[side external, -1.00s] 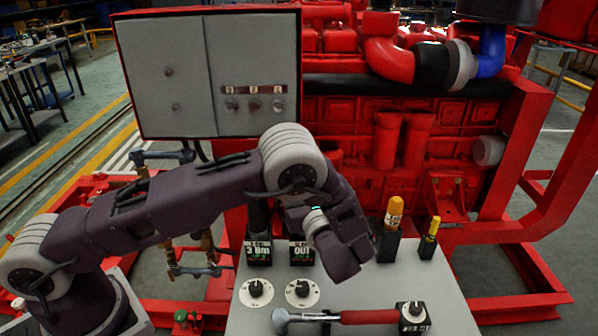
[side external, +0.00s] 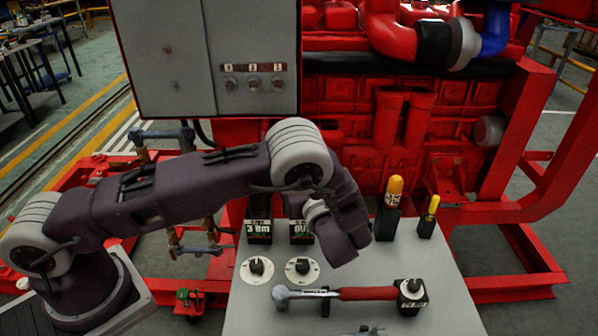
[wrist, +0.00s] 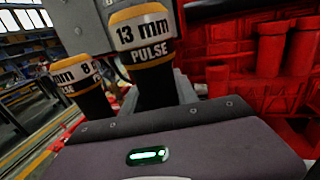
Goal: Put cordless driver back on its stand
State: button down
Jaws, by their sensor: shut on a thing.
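My gripper (wrist: 165,150) fills the bottom of the wrist view as a dark housing with a green light. Right in front of it is a black cordless driver (wrist: 152,85) with a yellow-banded end marked "13 mm PULSE". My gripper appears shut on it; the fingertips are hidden. In the side view my wrist covers the gripper and most of the driver. Beside it stands a black block (side external: 301,232), probably its stand, partly covered by my arm. I cannot tell whether the driver is seated there.
A second banded tool (wrist: 88,80) is close on the left, near the "3 Nm" block (side external: 258,232). A red engine (side external: 440,120) stands behind.

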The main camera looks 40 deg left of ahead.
jog(key=shift+f, duration=0.95)
dwell(0.5)
jog(key=c, duration=0.9)
grip_release()
jog(key=shift+o, duration=0.2)
jog(key=v, duration=0.7)
jog(key=shift+f, duration=0.15)
